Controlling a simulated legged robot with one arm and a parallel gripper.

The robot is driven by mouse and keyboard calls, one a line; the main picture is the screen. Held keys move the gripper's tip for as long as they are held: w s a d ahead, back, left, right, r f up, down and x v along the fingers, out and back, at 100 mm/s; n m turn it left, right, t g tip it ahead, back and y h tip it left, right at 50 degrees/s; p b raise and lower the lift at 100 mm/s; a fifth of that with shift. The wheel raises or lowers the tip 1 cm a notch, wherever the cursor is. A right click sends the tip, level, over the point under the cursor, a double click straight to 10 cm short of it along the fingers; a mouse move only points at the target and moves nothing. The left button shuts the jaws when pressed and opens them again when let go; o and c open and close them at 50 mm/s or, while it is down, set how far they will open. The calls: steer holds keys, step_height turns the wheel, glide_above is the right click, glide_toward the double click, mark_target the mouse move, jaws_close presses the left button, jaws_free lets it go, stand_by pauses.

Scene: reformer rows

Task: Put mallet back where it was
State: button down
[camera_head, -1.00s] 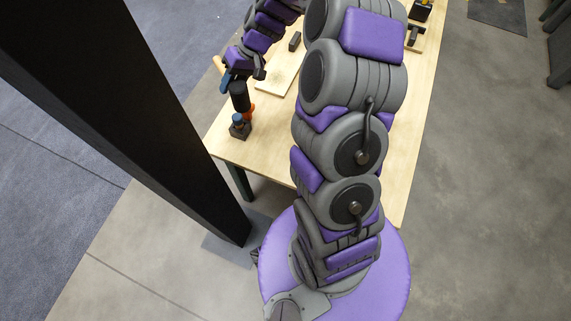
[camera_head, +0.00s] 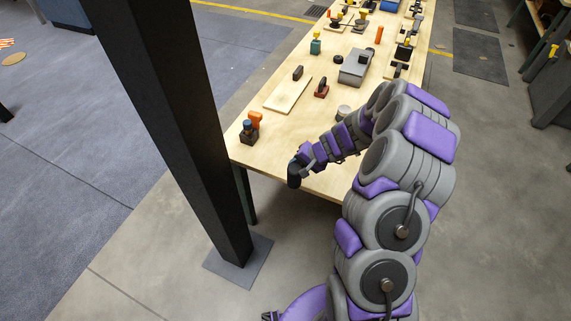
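My gripper (camera_head: 303,161) hangs at the near edge of the wooden table (camera_head: 262,157). A dark rounded cylinder, which looks like the mallet head (camera_head: 293,175), sits at its fingertips and moves with it. The mallet's handle is hidden or too small to make out, and the fingers themselves are barely visible. The mallet appears held upright or slightly tilted; I cannot tell whether it touches the table edge.
A pale board (camera_head: 288,95), a red-brown tool (camera_head: 321,89) and a grey box (camera_head: 356,66) lie farther back. A black post (camera_head: 190,130) stands left of the table.

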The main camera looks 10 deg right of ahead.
steer(key=shift+d+f+m, duration=0.3)
steer(key=shift+d+f, duration=0.05)
steer(key=shift+f, duration=0.45)
steer(key=shift+w+a+f, duration=0.1)
steer(key=shift+w+f, duration=0.05)
steer(key=shift+w, duration=0.05)
steer(key=w, duration=0.4)
steer(key=w+f, duration=0.1)
steer(key=w, duration=0.4)
steer(key=w+b, duration=0.1)
steer(key=w, duration=0.4)
steer(key=shift+a+f, duration=0.15)
steer(key=shift+a, duration=0.15)
steer(key=shift+w+a, duration=0.3)
steer(key=shift+w, duration=0.4)
step_height(320, 180, down, 4)
steer(key=shift+s+d+r+b, duration=0.1)
steer(key=shift+r+b, duration=0.05)
steer(key=shift+b, duration=0.5)
steer(key=shift+r, duration=0.1)
steer(key=c, duration=0.8)
jaws_free()
